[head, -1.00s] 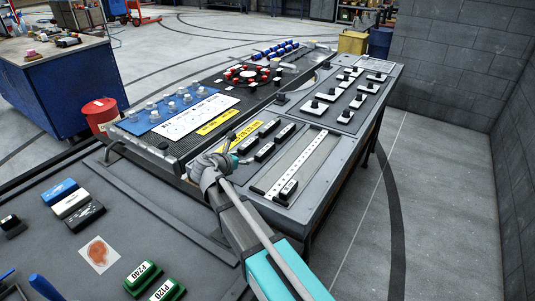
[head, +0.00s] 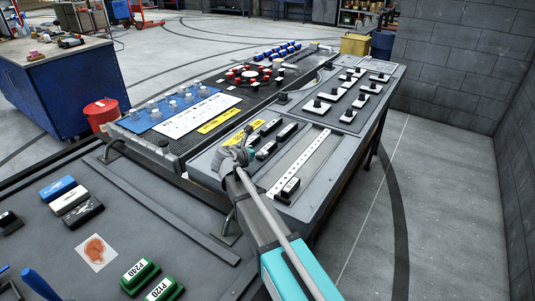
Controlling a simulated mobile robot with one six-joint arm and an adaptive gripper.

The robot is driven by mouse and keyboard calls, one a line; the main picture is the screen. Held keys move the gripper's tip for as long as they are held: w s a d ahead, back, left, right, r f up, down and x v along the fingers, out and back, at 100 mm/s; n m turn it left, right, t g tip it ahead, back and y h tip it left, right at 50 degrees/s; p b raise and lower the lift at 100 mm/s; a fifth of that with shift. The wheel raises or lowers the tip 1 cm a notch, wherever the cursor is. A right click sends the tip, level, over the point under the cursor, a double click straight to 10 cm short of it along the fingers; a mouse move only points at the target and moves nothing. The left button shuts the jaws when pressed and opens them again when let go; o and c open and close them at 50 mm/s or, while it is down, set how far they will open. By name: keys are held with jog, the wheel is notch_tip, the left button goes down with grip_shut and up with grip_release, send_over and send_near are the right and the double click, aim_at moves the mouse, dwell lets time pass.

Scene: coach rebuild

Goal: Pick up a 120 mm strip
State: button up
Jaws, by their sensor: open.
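Several short black strips with white labels lie on the grey panel (head: 225,176), beside a yellow label. They include one at the back left (head: 271,127), one at the right (head: 287,131) and one at the front (head: 266,150). Their sizes cannot be read, so I cannot tell which is 120 mm. Another black piece (head: 290,187) sits at the near end of a long white dotted rail (head: 308,160). My gripper (head: 248,157) is open at the near left of the strips, pointing toward them. It hides part of the panel, and contact cannot be told.
Green P240 (head: 139,275) and P120 (head: 164,291) blocks lie on the dark bench at front left, with a stained card (head: 96,252). White pieces with black knobs (head: 347,84) fill the far panel. A red bucket (head: 101,113) stands left. Floor at right is clear.

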aim_at(263, 150)
jog(key=shift+w+d+f, duration=0.1)
jog(key=shift+w+d, duration=0.1)
jog(key=shift+w, duration=0.1)
jog(key=b+x, duration=0.2)
jog(key=x, duration=0.2)
jog(key=shift+a+f, duration=0.1)
jog(key=shift+f, duration=0.15)
jog(key=shift+w+d+f, duration=0.15)
jog(key=shift+w+d, duration=0.15)
jog(key=shift+w, duration=0.15)
grip_shut()
dwell(0.5)
